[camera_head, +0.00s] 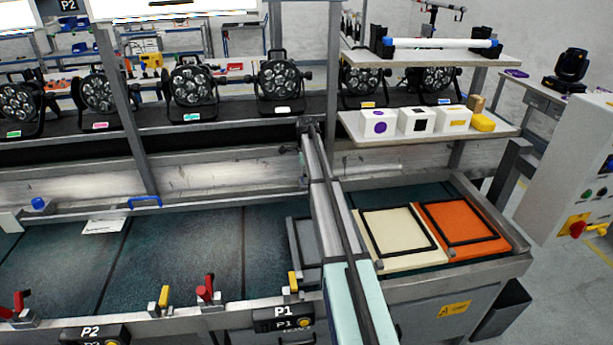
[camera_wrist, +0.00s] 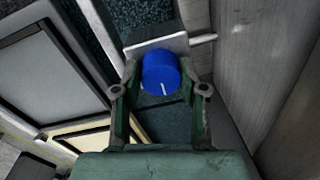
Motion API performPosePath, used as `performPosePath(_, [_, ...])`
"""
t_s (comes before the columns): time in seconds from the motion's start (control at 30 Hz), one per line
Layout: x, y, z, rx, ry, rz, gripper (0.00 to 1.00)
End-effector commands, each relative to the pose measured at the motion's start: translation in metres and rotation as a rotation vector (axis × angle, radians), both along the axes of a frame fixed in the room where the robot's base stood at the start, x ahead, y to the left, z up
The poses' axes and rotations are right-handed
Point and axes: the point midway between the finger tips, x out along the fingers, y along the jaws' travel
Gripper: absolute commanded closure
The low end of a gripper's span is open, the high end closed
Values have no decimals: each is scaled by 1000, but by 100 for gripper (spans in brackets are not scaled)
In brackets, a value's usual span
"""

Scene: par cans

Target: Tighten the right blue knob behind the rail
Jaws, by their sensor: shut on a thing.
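In the wrist view, a round blue knob (camera_wrist: 160,72) with a short white mark on its face sits against a pale metal plate (camera_wrist: 150,46). My gripper (camera_wrist: 161,88) has its two green fingers on either side of the knob, shut on it. The exact contact of the pads is partly hidden by the finger links. The head view does not clearly show my gripper or this knob. Another blue knob (camera_head: 38,204) shows at the far left of the head view, near the grey rail (camera_head: 95,213).
A grey wall panel (camera_wrist: 246,65) stands close at the right in the wrist view. In the head view, cream (camera_head: 397,236) and orange (camera_head: 462,228) framed panels lie at the right. Red (camera_head: 206,290) and yellow (camera_head: 164,297) clamps line the front edge. Several lamps (camera_head: 192,84) stand behind.

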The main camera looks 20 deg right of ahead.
Motion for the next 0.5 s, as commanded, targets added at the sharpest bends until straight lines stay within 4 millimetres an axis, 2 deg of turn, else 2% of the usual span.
performPosePath(0.5, [-2,1,-2,2,6,-32,93])
